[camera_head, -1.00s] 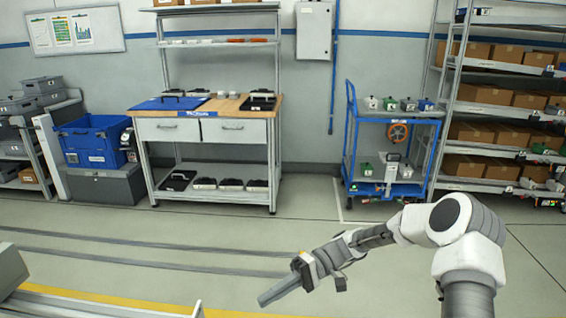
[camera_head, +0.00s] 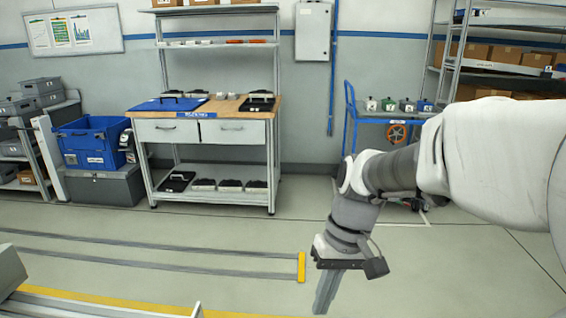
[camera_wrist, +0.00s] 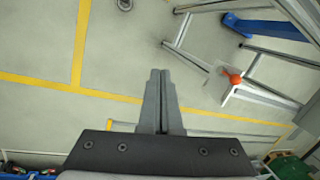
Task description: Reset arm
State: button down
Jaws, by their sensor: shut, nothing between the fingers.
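My gripper (camera_head: 325,292) hangs from my bent arm at the lower middle right of the head view, fingers pointing down over the grey floor. In the wrist view my gripper (camera_wrist: 160,75) shows its two fingers pressed together with nothing between them. The fingers point over bare floor with yellow lines, touching nothing. My arm comes in from the right edge and hides much of the blue cart and the lower right shelving.
A workbench (camera_head: 205,131) stands at the back, left of a blue cart (camera_head: 348,125). Shelving (camera_head: 440,60) with boxes is at the right. A blue crate (camera_head: 85,145) stands left. In the wrist view a metal frame with an orange knob (camera_wrist: 235,79) is at right. Open floor lies between.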

jog(key=s+d+r+m+t+h, duration=0.2)
jog(key=s+d+r+t, duration=0.5)
jog(key=s, duration=0.2)
notch_tip(320, 180, up, 16)
jog(key=p, duration=1.5)
jog(key=shift+w+f+p, duration=0.15)
jog(key=shift+p, duration=0.2)
jog(key=shift+a, duration=0.1)
